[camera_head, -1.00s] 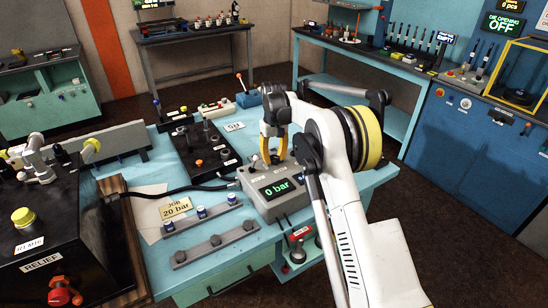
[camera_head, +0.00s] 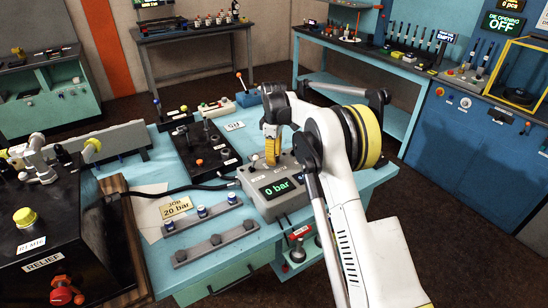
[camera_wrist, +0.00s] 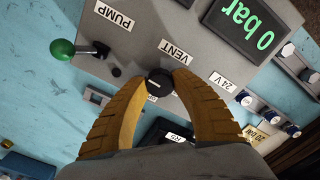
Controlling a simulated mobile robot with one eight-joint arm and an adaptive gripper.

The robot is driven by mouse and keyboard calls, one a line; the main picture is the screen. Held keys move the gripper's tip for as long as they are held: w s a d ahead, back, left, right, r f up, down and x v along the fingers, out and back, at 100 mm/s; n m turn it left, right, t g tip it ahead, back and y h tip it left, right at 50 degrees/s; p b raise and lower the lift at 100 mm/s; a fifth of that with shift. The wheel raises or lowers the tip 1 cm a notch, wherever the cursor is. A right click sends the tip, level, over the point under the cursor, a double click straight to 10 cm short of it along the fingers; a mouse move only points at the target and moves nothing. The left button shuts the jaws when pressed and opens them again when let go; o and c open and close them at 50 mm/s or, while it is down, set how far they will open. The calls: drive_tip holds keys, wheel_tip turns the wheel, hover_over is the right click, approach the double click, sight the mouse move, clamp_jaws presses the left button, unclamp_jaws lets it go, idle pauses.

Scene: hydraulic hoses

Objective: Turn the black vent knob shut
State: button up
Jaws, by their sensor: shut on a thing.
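The black vent knob (camera_wrist: 159,83) sits on the grey control box (camera_head: 257,201), by the VENT label in the wrist view, and has a white mark on its top. My gripper (camera_wrist: 158,86) has its two yellow fingers closed around the knob, one on each side. In the head view my gripper (camera_head: 272,160) points down at the back of the box, and the knob is hidden there. The box's display (camera_head: 277,188) reads 0 bar.
A green-knobbed PUMP lever (camera_wrist: 63,49) stands on the box near the vent knob. A black box with levers (camera_head: 203,150) and rails with fittings (camera_head: 200,217) are close by on the blue bench. A dark hose (camera_head: 205,187) runs to the box's left side.

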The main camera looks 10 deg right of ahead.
drive_tip(key=shift+n, duration=0.5)
drive_tip(key=o, duration=1.2)
drive_tip(key=shift+r, duration=0.1)
wheel_tip(320, 180, up, 12)
